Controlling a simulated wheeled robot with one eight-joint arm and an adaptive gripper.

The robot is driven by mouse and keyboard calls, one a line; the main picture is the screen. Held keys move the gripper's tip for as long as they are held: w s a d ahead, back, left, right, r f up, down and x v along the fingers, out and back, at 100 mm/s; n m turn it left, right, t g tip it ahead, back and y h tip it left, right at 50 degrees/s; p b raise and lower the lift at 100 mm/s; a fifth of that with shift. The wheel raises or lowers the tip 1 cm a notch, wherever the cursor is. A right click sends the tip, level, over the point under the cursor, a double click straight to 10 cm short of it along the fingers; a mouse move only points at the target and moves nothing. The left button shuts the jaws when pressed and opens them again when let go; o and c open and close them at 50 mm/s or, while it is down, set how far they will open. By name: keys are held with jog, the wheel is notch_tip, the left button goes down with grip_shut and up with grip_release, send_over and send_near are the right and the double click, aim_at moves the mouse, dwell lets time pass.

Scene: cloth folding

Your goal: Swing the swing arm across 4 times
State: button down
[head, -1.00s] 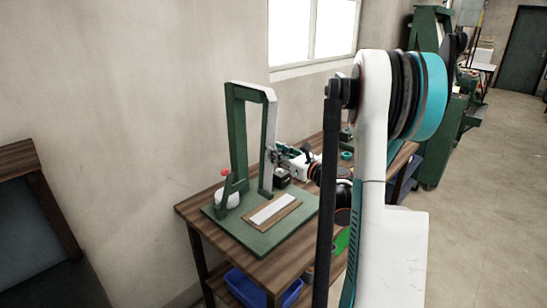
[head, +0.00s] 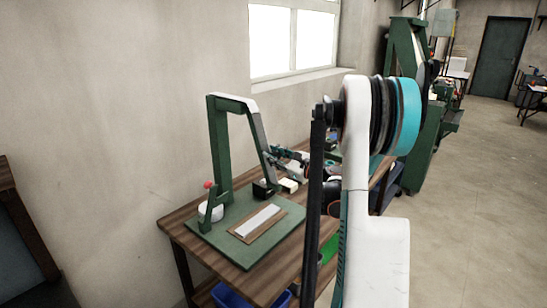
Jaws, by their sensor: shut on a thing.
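A green upright frame (head: 218,150) stands on a green base plate (head: 222,248) on the wooden bench. The pale grey swing arm (head: 258,128) hangs from the right end of the frame's top bar. It is tilted, with its lower end out to the right. My gripper (head: 273,160) is shut on the swing arm near its lower end. The fingertips are small in this view, and my own arm link hides part of the bench behind it. A brown-framed pale strip (head: 260,221) lies flat on the base plate below.
A white pot (head: 210,211) with a red knob beside it sits at the plate's left. A small black block (head: 264,189) and a cream block (head: 289,186) stand near the swing arm's end. A blue bin (head: 233,298) is under the bench. The wall is close behind.

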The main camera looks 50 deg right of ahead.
jog(key=shift+d+r, duration=0.1)
jog(key=shift+d, duration=0.05)
jog(key=c, duration=1.3)
grip_release()
jog(key=shift+s, duration=0.1)
jog(key=s, duration=1.2)
jog(key=shift+d+f, duration=0.2)
